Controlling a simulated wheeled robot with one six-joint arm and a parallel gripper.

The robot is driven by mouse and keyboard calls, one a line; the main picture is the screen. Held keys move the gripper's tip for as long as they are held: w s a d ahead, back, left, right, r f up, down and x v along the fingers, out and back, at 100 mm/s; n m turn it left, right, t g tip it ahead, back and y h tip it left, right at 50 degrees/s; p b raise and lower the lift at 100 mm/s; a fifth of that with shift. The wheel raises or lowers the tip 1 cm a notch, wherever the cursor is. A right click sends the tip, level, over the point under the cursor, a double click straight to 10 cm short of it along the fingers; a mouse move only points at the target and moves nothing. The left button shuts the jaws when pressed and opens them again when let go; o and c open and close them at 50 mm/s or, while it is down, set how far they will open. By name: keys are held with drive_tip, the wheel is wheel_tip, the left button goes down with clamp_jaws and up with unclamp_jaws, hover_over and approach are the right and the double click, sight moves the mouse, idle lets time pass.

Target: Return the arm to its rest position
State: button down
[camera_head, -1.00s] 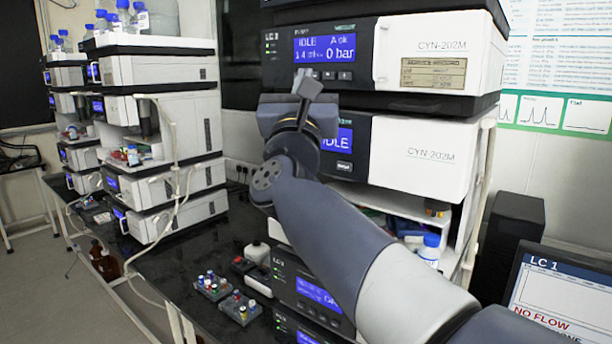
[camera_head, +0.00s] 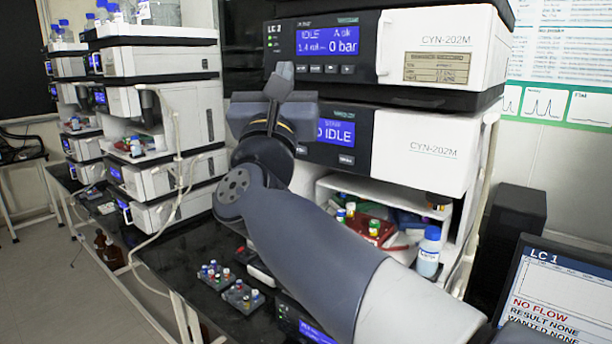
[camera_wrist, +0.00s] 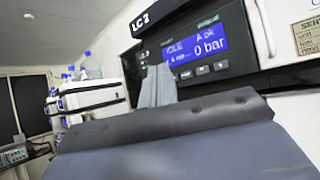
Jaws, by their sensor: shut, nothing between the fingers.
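My gripper (camera_head: 277,84) is raised in front of the LC stack in the head view, with its light grey fingertips pointing up. The fingers are together with nothing between them. The fingertips also show in the wrist view (camera_wrist: 157,88), before the pump unit's dark front. My arm reaches up from the lower right of the head view and hides part of the lower stack. The upper pump unit (camera_head: 440,50) shows IDLE and 0 bar. The unit below it (camera_head: 425,150) also shows IDLE.
An open compartment holds a red tray with vials (camera_head: 372,232) and a blue-capped bottle (camera_head: 428,252). Two small vial racks (camera_head: 243,296) stand on the black bench (camera_head: 180,262). A monitor (camera_head: 555,300) stands at the lower right. More instrument stacks (camera_head: 175,110) stand at the left.

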drive_tip(key=shift+w+d, duration=0.1)
drive_tip(key=w+d, duration=0.1)
drive_tip(key=w+d+b, duration=0.2)
drive_tip(key=w, duration=0.1)
drive_tip(key=shift+w+d+f, duration=0.1)
drive_tip(key=shift+d+f, duration=0.05)
drive_tip(key=shift+f, duration=0.1)
drive_tip(key=shift+b, duration=0.6)
drive_tip(key=r+p, duration=0.1)
drive_tip(key=p, duration=0.4)
